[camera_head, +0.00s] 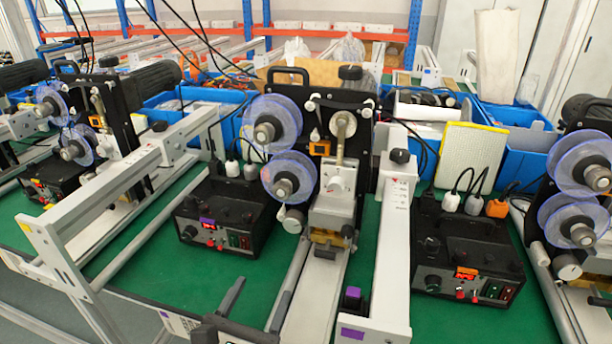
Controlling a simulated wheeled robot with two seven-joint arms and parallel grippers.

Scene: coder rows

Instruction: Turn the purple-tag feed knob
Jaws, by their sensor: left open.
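A black control box (228,222) with a purple tag (207,220) stands on the green bench left of centre. Its feed knob (189,232) looks like the round dark knob at the left end of its front panel, near small red buttons. My left gripper (238,312) is at the bottom edge, in front of and below this box. Its dark fingers are apart, with nothing seen between them, and it does not touch the knob. Part of it is cut off by the frame. My right gripper is not in view.
A second control box (467,262) with an orange tag stands to the right. A coder machine with blue-purple reels (272,124) and a white rail (394,250) stand right of the purple-tag box. A grey frame (120,190) lies left. Green bench shows before the box.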

